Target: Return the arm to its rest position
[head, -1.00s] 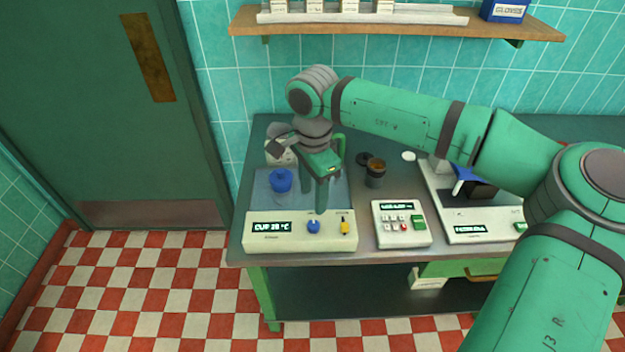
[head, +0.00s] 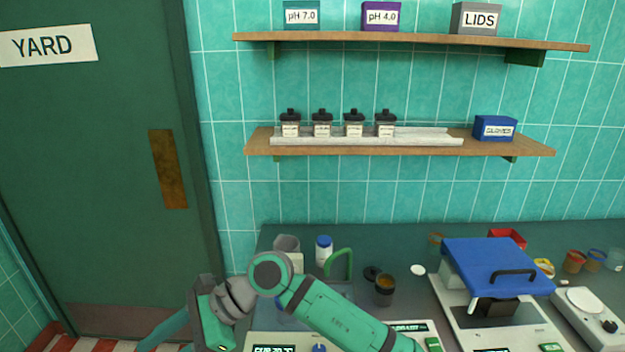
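My arm reaches in from the bottom edge of the head view, its green forearm (head: 335,315) crossing in front of the bench's left part. My gripper (head: 163,341) is at the lower left, left of the bench and in front of the green door. It points left and down. Its teal fingers look spread apart with nothing between them, though the bottom edge cuts off part of them. The forearm hides part of the device with the temperature display (head: 272,349).
Two shelves hang above; the lower shelf (head: 500,148) bears several dark-lidded jars (head: 322,125). The green door (head: 100,200) stands at left.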

